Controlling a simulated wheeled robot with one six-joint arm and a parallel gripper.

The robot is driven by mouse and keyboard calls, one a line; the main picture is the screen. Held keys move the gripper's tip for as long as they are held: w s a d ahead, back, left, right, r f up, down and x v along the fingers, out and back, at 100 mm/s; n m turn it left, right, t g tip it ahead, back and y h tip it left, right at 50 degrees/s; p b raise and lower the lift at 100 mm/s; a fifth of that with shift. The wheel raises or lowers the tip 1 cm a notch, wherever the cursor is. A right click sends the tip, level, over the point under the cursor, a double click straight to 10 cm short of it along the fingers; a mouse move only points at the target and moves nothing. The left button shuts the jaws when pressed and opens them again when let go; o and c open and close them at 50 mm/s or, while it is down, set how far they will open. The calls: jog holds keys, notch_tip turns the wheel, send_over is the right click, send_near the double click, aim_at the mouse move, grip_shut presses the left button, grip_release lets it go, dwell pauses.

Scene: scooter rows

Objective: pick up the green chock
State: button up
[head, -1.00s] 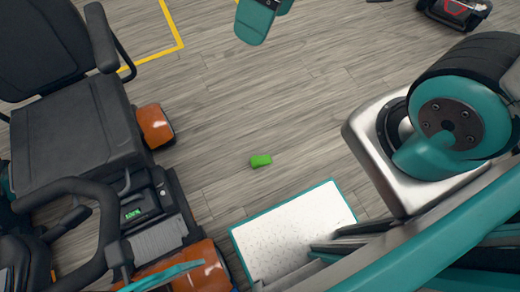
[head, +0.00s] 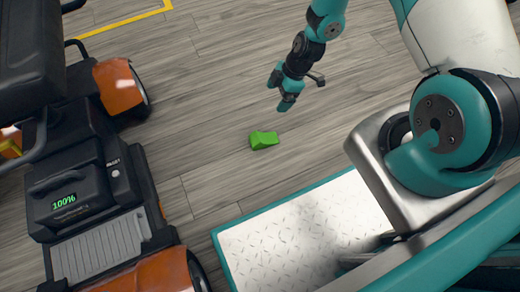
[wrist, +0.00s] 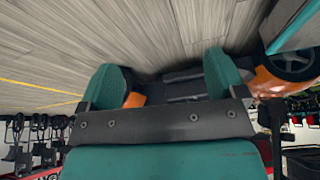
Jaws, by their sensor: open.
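The green chock (head: 264,140) lies on the wood-look floor near the middle of the head view, clear of other objects. My gripper (head: 286,103) hangs from the teal arm above and slightly right of the chock in the head view. It is empty and apart from the chock. In the wrist view the two teal fingers of my gripper (wrist: 165,85) stand apart with nothing between them. The chock does not show in the wrist view.
A black and orange scooter (head: 105,200) with a 100% display stands at the left. My white, teal-edged base plate fills the lower right. Bare floor surrounds the chock. A yellow floor line (head: 125,22) runs at the top left.

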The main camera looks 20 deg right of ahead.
jog(key=b, duration=0.2)
send_near(260, 136)
jog(key=shift+n, duration=0.3)
jog(key=b+x, duration=0.1)
jog(key=b, duration=0.1)
jog(key=b+x, duration=0.3)
jog(key=shift+d+f+b, duration=0.25)
jog(key=shift+f+b, duration=0.1)
jog(key=shift+b, duration=0.05)
jog(key=b+x, duration=0.5)
jog(key=x, duration=0.1)
jog(key=shift+a+r, duration=0.1)
jog(key=shift+a, duration=0.05)
jog(key=shift+r, duration=0.1)
jog(key=shift+c, duration=0.4)
jog(key=c, duration=1.2)
jog(key=shift+o, duration=0.2)
